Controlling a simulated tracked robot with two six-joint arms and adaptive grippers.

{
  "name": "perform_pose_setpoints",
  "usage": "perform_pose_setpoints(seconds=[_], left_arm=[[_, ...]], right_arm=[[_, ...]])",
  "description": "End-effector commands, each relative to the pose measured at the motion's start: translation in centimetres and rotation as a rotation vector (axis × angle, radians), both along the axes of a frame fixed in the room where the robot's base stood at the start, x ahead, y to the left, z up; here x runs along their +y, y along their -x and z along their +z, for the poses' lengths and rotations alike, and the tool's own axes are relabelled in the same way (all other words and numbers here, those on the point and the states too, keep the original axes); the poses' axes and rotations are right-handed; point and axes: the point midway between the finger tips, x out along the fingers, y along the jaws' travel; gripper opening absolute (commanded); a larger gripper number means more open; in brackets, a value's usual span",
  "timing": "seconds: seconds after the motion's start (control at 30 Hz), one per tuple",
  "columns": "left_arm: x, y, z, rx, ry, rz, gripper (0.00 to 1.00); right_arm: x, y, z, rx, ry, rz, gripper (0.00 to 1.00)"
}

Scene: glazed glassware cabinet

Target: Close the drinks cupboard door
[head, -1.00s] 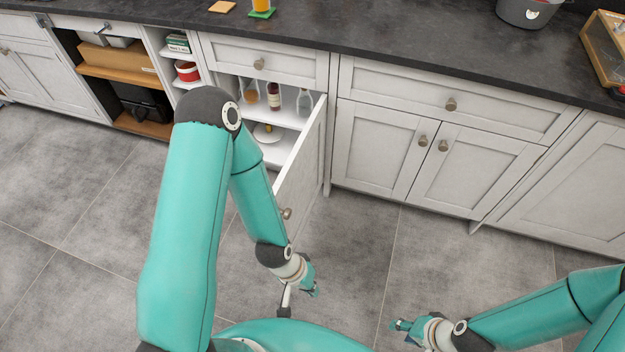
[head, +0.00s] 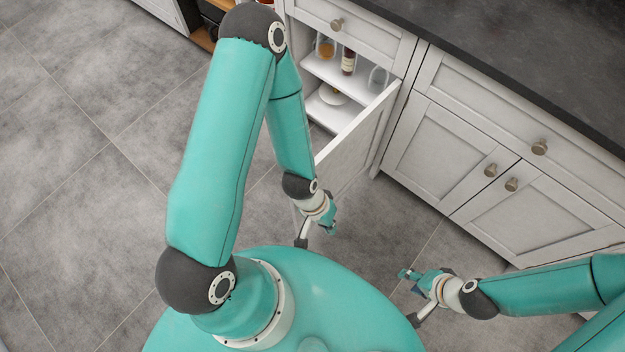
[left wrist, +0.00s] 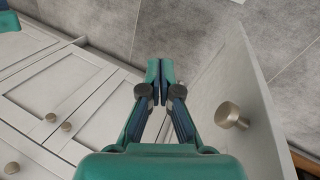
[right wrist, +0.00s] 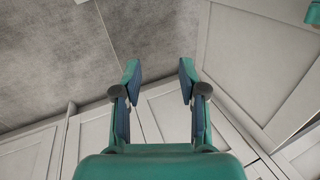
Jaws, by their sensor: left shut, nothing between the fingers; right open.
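The drinks cupboard door (head: 356,141) stands open in the head view, swung out from its right side. My left forearm hides part of it. Its outer face (left wrist: 216,85) and round knob (left wrist: 230,116) show at the right of the left wrist view. My left gripper (head: 333,228) is shut and empty, near the door's free edge. In the left wrist view its fingertips (left wrist: 160,70) are left of the knob and apart from it, on the outer-face side. My right gripper (head: 404,275) is open and empty, to the right of the left one, away from the door.
Bottles and glasses stand on the cupboard's white shelves (head: 330,72), including a dark bottle (head: 348,62). A drawer (head: 350,28) is shut above. Closed cabinet doors (head: 435,150) lie to the right, below the dark worktop (head: 520,50). The tiled floor (head: 80,150) at left is clear.

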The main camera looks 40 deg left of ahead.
Motion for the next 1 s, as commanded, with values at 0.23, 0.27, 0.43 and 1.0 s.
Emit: perform_pose_setpoints(seconds=[0.23,0.27,0.43,1.0], left_arm=[[0.0,0.0,0.0,0.001,0.0,0.0,0.0],[0.0,0.0,0.0,0.001,0.0,-0.001,0.0],[-0.8,0.0,-0.4,0.005,0.014,-0.104,0.0],[-2.2,-0.4,2.8,0.255,-0.474,-1.642,0.0]], right_arm=[[0.0,0.0,0.0,0.001,0.0,-0.001,0.45],[0.0,0.0,0.0,0.001,0.0,-0.001,0.5],[0.0,0.0,-1.1,0.0,0.0,0.0,0.62],[0.0,0.0,-13.8,0.0,0.0,0.0,0.62]])
